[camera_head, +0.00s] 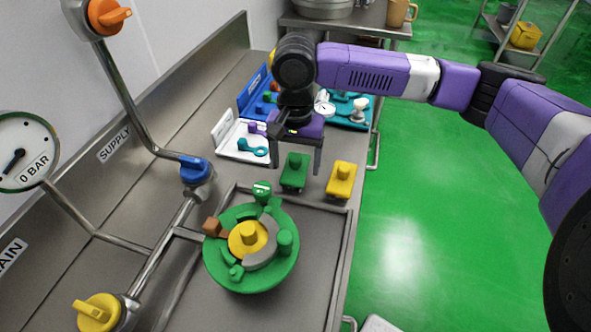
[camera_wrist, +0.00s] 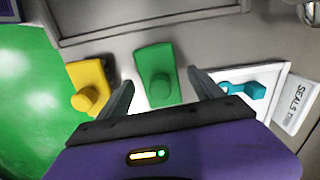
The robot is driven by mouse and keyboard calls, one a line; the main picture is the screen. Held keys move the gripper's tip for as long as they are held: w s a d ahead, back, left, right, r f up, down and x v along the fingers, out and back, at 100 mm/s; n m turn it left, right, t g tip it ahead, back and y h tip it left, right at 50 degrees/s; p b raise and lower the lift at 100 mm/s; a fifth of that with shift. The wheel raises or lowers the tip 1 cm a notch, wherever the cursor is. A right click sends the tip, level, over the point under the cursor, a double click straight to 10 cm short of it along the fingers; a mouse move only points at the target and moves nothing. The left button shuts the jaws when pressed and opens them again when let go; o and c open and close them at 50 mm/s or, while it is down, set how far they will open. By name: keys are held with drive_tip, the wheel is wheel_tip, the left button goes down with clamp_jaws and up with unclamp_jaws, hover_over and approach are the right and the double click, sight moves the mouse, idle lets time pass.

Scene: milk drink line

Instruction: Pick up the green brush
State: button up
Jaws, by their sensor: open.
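The green brush (camera_head: 294,171) is a block with a round knob, standing on the steel bench just beyond the sunken basin. In the wrist view the green brush (camera_wrist: 157,75) shows between my two fingers, a little beyond their tips. My gripper (camera_head: 296,163) is open and empty, pointing down above and just behind the brush in the head view. In the wrist view my gripper (camera_wrist: 163,85) has one finger on each side of the brush's near part. I cannot tell the exact height gap.
A yellow brush (camera_head: 341,180) stands right of the green one. A white tray (camera_head: 226,150) with teal parts, a blue bin (camera_head: 245,101) and a teal tray (camera_head: 352,122) lie behind. A round green assembly (camera_head: 232,282) sits in the basin in front. Pipes with valves run left.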

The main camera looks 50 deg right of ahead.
sight(296, 158)
drive_tip(key=shift+f, duration=0.15)
drive_tip(key=c, duration=1.5)
wheel_tip(296, 158, up, 20)
drive_tip(key=p, duration=0.1)
drive_tip(key=o, duration=0.7)
drive_tip(key=c, duration=0.5)
drive_tip(key=shift+f, duration=0.1)
